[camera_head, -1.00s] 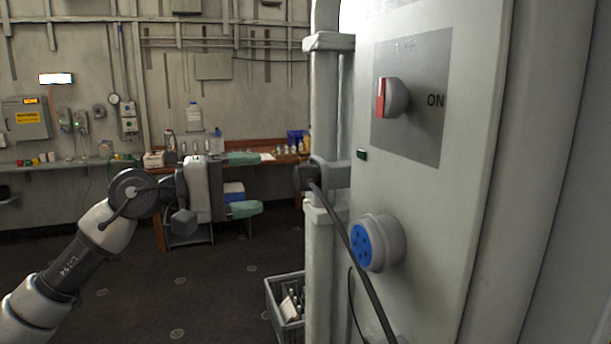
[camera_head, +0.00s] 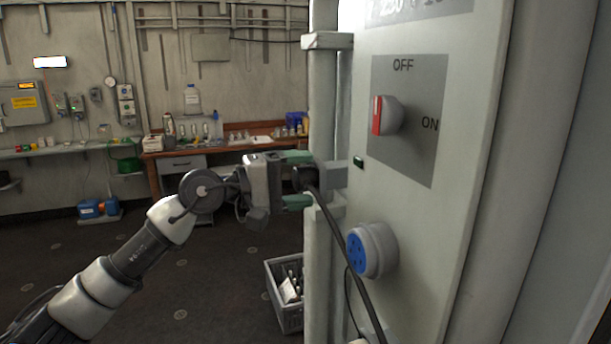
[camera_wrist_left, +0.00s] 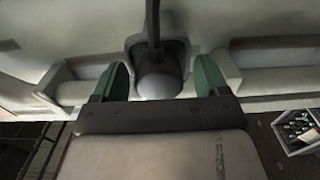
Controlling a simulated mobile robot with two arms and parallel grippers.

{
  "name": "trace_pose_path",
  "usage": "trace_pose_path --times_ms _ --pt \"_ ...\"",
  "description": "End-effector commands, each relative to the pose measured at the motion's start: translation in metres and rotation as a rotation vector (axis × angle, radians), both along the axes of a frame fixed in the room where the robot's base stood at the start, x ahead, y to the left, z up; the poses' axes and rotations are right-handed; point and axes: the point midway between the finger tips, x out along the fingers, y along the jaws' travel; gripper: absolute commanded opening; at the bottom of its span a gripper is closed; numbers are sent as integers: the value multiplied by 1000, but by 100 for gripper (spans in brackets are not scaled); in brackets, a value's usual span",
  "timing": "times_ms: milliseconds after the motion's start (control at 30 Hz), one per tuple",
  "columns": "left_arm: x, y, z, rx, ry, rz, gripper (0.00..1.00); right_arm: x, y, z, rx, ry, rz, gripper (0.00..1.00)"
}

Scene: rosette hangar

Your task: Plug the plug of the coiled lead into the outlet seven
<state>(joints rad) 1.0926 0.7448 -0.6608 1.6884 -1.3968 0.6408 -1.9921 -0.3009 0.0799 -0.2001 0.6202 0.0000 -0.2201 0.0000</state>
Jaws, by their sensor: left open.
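The dark plug of the lead (camera_head: 299,179) sits in a grey bracket (camera_head: 333,174) on the vertical pipe, its cable (camera_head: 343,245) running down to the right. My left gripper (camera_head: 309,180) is open, its green fingers above and below the plug. In the left wrist view, the rounded grey plug (camera_wrist_left: 159,78) lies between the two green fingers (camera_wrist_left: 161,80), with gaps showing on both sides. A round outlet with a blue face and dark holes (camera_head: 358,252) is on the panel, empty; no number on it is readable. The right gripper is not in view.
A red-handled switch (camera_head: 383,115) marked OFF and ON is above the outlet on the pale cabinet. A grey crate with bottles (camera_head: 272,282) stands on the floor by the pipe. A wooden workbench (camera_head: 158,190) is behind.

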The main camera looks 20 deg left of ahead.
Motion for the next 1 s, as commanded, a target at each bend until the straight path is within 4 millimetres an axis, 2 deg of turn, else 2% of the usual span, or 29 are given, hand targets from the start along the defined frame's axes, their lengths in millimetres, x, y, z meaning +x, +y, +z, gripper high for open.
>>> trace_pose_path --times_ms 567,1000 --pt "0 0 0 0 0 1 74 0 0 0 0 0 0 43" --pt "1 0 0 -1 -1 1 74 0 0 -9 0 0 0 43"
